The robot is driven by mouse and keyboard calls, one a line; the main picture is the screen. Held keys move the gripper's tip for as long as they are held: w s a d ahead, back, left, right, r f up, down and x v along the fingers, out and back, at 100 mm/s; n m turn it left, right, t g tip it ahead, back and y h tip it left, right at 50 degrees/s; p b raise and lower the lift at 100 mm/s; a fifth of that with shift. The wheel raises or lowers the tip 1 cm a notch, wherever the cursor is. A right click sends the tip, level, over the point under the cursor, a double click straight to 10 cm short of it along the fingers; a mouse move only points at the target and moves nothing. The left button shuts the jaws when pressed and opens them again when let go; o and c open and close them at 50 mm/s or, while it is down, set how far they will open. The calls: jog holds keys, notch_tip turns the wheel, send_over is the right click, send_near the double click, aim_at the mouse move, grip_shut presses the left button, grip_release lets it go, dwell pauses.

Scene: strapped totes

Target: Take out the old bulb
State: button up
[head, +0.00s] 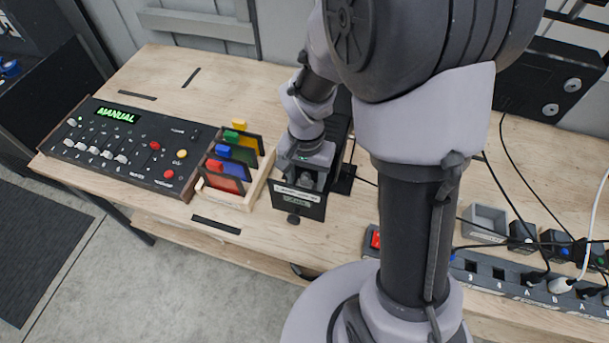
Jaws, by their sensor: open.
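A black open-topped housing (312,211) with a pale label strip on its front stands on the workbench, and a dark round knob (293,219) shows at its front. My gripper (306,180) reaches down from above into the housing's opening, with its jaws apart. No bulb can be made out; the gripper and the housing walls hide most of the inside. I cannot tell whether anything lies between the fingers.
A wooden rack (232,197) of coloured filter slides stands close left of the gripper. A black control panel (125,145) reading MANUAL lies further left. Bare wood (215,85) lies behind the rack.

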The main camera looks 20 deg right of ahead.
aim_at(306, 173)
jog(key=shift+f, duration=0.35)
jog(key=shift+c, duration=0.2)
grip_shut()
jog(key=c, duration=0.9)
grip_release()
grip_shut()
jog(key=shift+r+p, duration=1.9)
jog(key=shift+r, duration=0.65)
